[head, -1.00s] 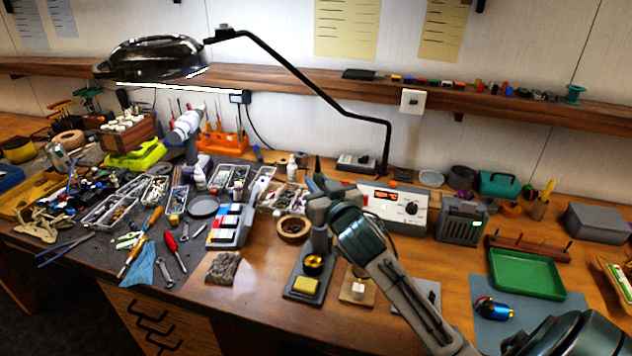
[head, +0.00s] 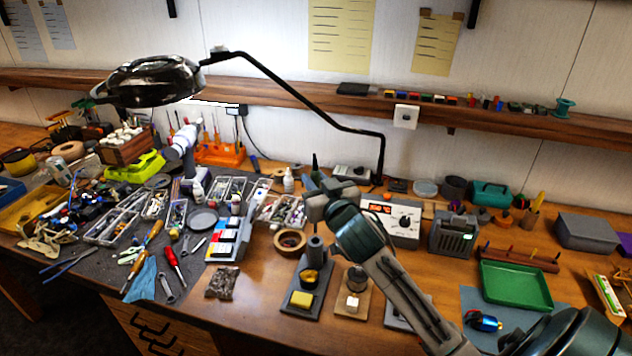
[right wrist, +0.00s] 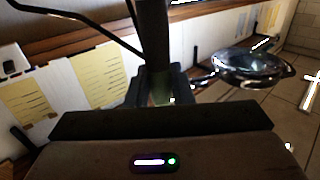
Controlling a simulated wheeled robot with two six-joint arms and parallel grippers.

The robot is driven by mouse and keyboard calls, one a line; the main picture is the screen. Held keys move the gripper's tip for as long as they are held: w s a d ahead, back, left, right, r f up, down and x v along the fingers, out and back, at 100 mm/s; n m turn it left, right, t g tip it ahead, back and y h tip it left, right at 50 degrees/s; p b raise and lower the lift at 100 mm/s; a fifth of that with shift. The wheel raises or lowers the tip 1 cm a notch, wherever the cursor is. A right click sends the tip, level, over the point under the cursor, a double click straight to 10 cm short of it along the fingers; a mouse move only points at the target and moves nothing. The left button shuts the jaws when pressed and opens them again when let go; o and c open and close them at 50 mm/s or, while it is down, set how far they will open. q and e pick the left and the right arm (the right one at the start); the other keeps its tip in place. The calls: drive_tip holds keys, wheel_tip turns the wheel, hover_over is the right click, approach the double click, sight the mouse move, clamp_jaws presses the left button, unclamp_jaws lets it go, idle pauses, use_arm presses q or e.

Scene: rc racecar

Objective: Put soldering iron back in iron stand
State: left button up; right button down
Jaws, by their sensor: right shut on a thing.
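My right gripper (head: 318,194) is raised above the bench's middle. It is shut on the soldering iron, whose dark handle (right wrist: 153,38) stands up between the fingers in the right wrist view. In the head view a short dark piece of the iron (head: 314,166) shows above the gripper; its tip is hidden or too small to tell. The iron stand (head: 299,313) is on the bench below the gripper, with a grey upright holder, a brass-coloured cup and a yellow sponge. The gripper looks above the holder in the picture; I cannot tell if they line up in depth. My left gripper is out of view.
A soldering station (head: 392,220) stands behind my right arm. A lamp arm (head: 300,99) crosses behind. Tools crowd the left mat.

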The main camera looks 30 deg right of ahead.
sight(316, 160)
drive_tip(key=shift+r+p, duration=2.45)
drive_tip(key=shift+r, duration=0.4)
